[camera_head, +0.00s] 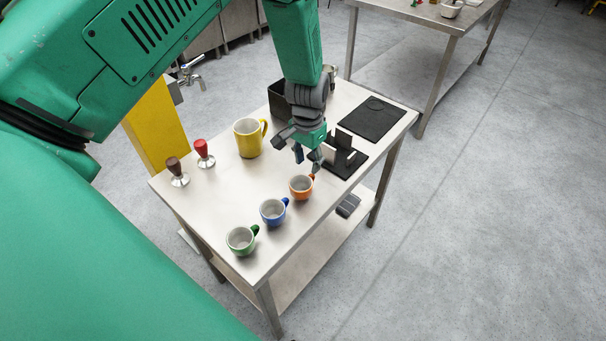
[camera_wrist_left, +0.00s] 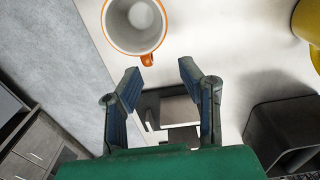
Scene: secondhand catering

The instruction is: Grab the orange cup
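The orange cup (camera_head: 301,188) stands upright on the steel table, at the end of a row of small cups. It also shows at the top of the left wrist view (camera_wrist_left: 136,27), white inside with an orange rim, its handle pointing toward my fingers. My left gripper (camera_head: 308,158) is above the table, close to the cup on its far side. In the left wrist view its two blue-padded fingers (camera_wrist_left: 158,85) are spread apart with nothing between them, just short of the handle. My right gripper is not in view.
A blue cup (camera_head: 273,211) and a green cup (camera_head: 241,240) stand nearer the front edge. A yellow mug (camera_head: 248,138) and two tampers (camera_head: 204,153) are to the left. A black stand (camera_head: 345,157) and a black mat (camera_head: 372,119) lie to the right.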

